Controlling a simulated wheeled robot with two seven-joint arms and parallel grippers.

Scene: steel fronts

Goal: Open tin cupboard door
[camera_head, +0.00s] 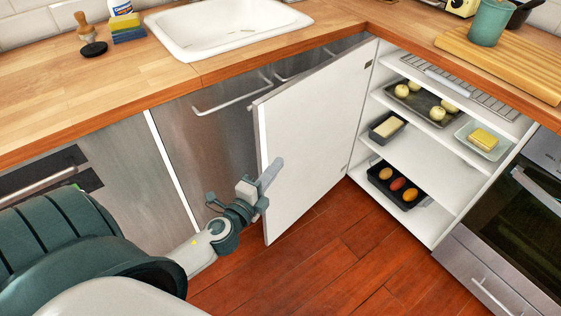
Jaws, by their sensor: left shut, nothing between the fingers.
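The tin cupboard door (315,125) stands wide open, swung out to the left, with its white inner face showing. Its hinge side is at the left edge of the cupboard opening. The cupboard (402,135) shows white shelves inside. My left gripper (271,176) is shut and empty, in front of the lower free edge of the door; I cannot tell whether it touches the door. My left arm comes in from the lower left. My right gripper is not in view.
The shelves hold a baking tray (421,109) of round pale food, a butter dish (472,148), and dark tins (383,138). An oven (525,205) stands to the right. Steel fronts (215,140) lie left of the door. The wooden floor (325,262) is clear.

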